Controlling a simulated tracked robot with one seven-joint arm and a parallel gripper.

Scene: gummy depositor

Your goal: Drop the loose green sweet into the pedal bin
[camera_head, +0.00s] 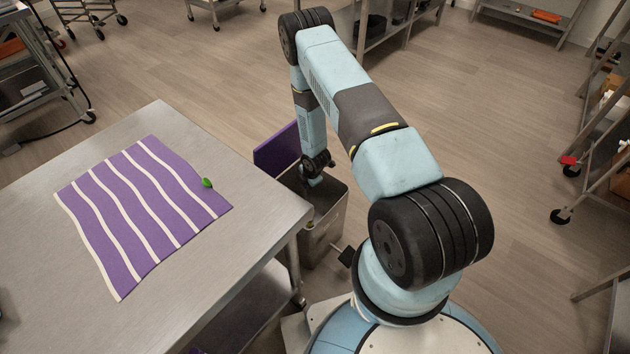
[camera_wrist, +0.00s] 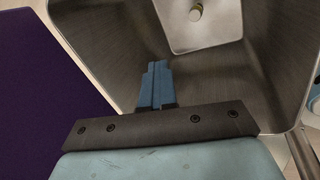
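A small green sweet (camera_head: 207,183) lies at the right edge of a purple and white striped cloth (camera_head: 150,205) on the steel table. The pedal bin (camera_head: 336,222) stands on the floor just right of the table, with its purple lid (camera_head: 277,149) raised. My gripper (camera_head: 314,178) points down at the bin's open mouth, away from the sweet. In the wrist view, the blue fingers of my gripper (camera_wrist: 156,84) are together, with nothing seen between them. Behind them is the bin's steel inside (camera_wrist: 215,75). The lid (camera_wrist: 45,100) fills the left.
The steel table's (camera_head: 240,230) right edge runs close beside the bin. A small pale round thing (camera_wrist: 195,12) shows at the top of the wrist view; I cannot tell what it is. Wheeled shelving (camera_head: 600,150) stands far right. The floor between is clear.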

